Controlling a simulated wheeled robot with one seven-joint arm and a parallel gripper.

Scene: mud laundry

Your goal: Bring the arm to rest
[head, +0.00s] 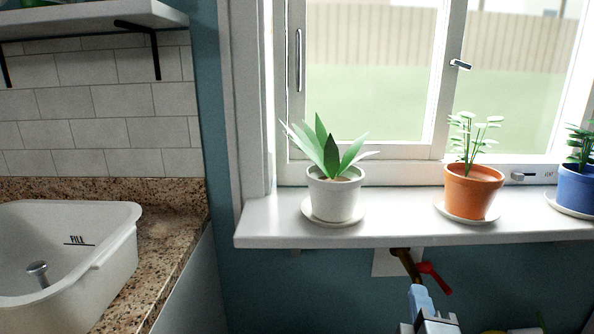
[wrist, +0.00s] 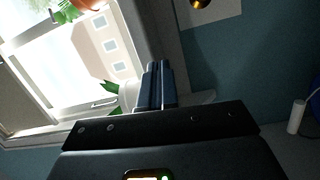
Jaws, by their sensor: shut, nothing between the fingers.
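My gripper (wrist: 155,85) shows in the wrist view with its two dark blue-grey fingers together and nothing between them. Behind the fingertips in that view are part of a white pot and green leaves. In the head view, a pale blue part with grey below it, which looks like the end of my arm, shows at the bottom edge. It appears just below a brass tap (head: 405,262) with a red handle (head: 435,278). I cannot tell the gap between them. The rest of my arm is out of the head view.
A white windowsill (head: 400,238) holds a white pot (head: 334,198), an orange pot (head: 471,192) and a blue pot (head: 577,187). A white basin (head: 118,262) stands at the left by a granite counter (head: 180,240). A shelf (head: 90,20) hangs above the counter.

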